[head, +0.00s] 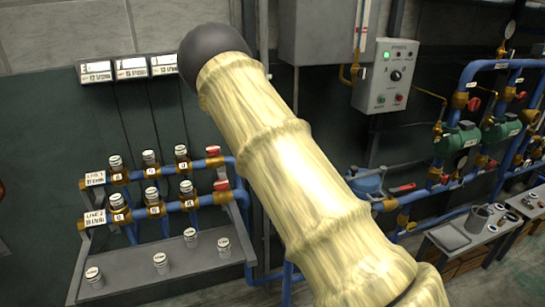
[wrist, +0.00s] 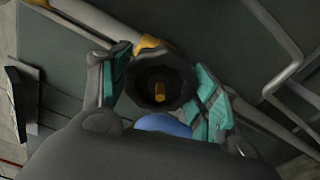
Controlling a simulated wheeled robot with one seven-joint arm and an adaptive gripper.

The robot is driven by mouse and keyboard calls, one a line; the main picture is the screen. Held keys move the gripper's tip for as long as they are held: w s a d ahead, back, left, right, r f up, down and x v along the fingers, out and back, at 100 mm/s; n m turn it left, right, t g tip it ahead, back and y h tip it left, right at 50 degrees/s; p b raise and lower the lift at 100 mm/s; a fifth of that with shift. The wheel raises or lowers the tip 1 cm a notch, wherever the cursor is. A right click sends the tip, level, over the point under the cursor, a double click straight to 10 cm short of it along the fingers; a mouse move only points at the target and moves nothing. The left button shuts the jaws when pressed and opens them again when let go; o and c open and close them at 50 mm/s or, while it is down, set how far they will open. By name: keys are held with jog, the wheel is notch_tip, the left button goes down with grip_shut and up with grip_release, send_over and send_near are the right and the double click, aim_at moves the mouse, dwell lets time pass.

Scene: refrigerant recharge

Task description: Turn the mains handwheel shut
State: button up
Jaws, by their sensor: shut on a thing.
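In the wrist view, the mains handwheel (wrist: 143,97) is a dark, scalloped wheel with a brass-coloured stem end at its centre. My gripper (wrist: 160,88) has its teal-padded fingers on the left and right sides of the wheel, shut on its rim. A blue rounded part (wrist: 162,124) shows just below the wheel, and a yellow-brass part shows above it. In the head view my cream-sleeved arm crosses the middle, and I cannot make out the gripper or the handwheel there.
A rack of valves with red handles (head: 213,151) stands on the left, above a grey shelf (head: 190,264). A grey control box (head: 388,75) hangs on the wall. Blue pipes with green pumps (head: 457,138) and a bench (head: 447,238) are on the right. Pale pipes (wrist: 270,30) cross the wrist view.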

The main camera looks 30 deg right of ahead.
jog(key=m+b, duration=0.1)
jog(key=m, duration=0.3)
jog(key=shift+d+m, duration=0.1)
jog(key=shift+m, duration=0.2)
jog(key=m+b, duration=0.1)
jog(key=m, duration=0.2)
jog(key=shift+m, duration=0.4)
jog(key=m+b, duration=0.1)
jog(key=m, duration=0.3)
jog(key=m+b, duration=0.1)
jog(key=m, duration=0.3)
jog(key=shift+s+f, duration=0.1)
jog(key=m+b, duration=0.1)
jog(key=m, duration=0.2)
jog(key=shift+m, duration=0.4)
jog(key=m, duration=0.3)
jog(key=shift+b, duration=0.35)
jog(key=m+b, duration=0.1)
jog(key=m, duration=0.5)
jog(key=shift+f+b, duration=0.1)
jog(key=shift+b, duration=0.2)
jog(key=shift+m, duration=0.5)
